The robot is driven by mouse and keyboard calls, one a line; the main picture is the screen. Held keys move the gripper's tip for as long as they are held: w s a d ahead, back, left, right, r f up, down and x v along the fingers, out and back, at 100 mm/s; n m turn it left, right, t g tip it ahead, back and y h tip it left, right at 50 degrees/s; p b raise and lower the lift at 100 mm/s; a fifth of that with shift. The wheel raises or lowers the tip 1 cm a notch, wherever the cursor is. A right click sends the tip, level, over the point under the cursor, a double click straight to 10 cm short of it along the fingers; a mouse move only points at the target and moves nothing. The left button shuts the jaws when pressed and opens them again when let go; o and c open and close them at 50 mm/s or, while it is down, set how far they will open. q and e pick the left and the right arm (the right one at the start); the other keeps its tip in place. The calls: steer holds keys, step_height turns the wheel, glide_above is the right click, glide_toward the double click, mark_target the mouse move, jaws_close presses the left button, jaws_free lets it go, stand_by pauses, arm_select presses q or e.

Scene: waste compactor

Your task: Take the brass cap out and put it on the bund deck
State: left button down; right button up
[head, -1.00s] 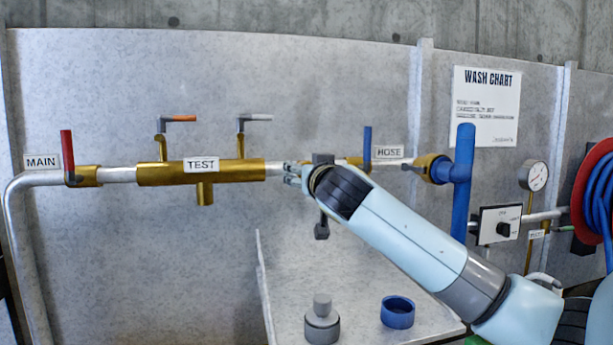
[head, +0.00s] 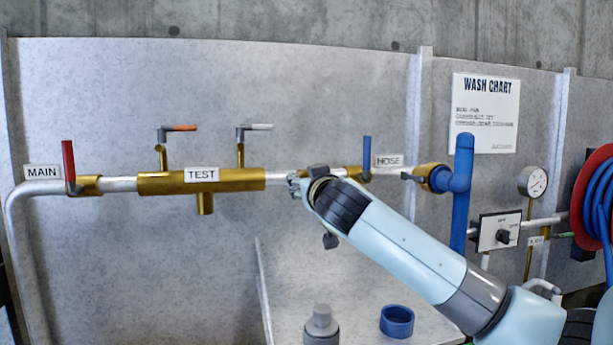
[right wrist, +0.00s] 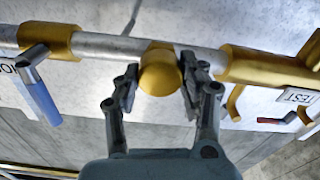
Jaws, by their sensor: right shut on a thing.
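The brass cap (right wrist: 160,76) is a round yellow knob between the two fingers of my right gripper (right wrist: 157,84) in the right wrist view. The gripper is shut on it. The cap sits against a short brass fitting on the silver pipe; I cannot tell whether it is still joined. In the head view my right gripper (head: 294,184) is at the pipe just right of the TEST body, and its fingers hide the cap. The bund deck (head: 285,285) is the grey slab below, with free surface. My left gripper is not in view.
A grey fitting (head: 321,325) and a blue ring (head: 397,321) stand on the deck. The brass TEST body (head: 230,181), red MAIN lever (head: 68,161) and blue HOSE lever (head: 367,153) line the pipe. A blue upright pipe (head: 462,195) stands to the right.

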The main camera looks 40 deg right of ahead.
steer(key=shift+r+n+p, duration=0.1)
steer(key=shift+n+p, duration=0.5)
steer(key=shift+n, duration=0.9)
steer(key=shift+f, duration=0.2)
steer(key=n+p, duration=0.2)
steer(key=shift+n, duration=0.3)
steer(key=shift+s+a, duration=0.3)
steer(key=shift+s, duration=0.1)
steer(key=p+v, duration=0.1)
steer(key=v, duration=0.3)
steer(key=shift+s+a, duration=0.15)
steer(key=shift+s, duration=0.2)
